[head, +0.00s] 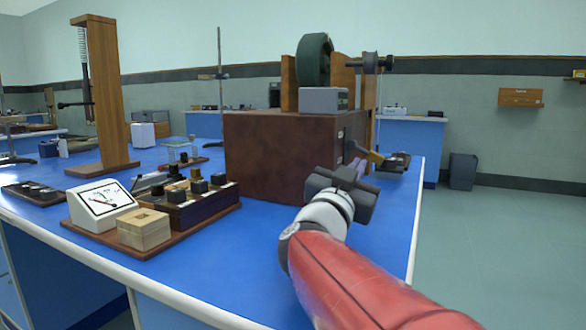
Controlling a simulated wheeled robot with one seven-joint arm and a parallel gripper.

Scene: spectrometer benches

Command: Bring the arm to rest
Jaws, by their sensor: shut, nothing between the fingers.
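My arm, with a red link and a pale wrist, reaches in from the bottom right of the head view. My gripper (354,166) is at its end, dark grey and pointing away from me. It is above the right part of the blue bench (270,260), in front of the right side of a large brown box (262,150). The fingers are small and partly hidden behind the gripper body. The gripper is shut and I see nothing held in it.
An analogue meter (101,204), a small wooden box (143,229) and a dark block with knobs (190,205) stand at the bench's front left. A wooden stand (108,100) rises behind. A small apparatus (393,163) sits beyond my gripper. The floor (500,250) at right is clear.

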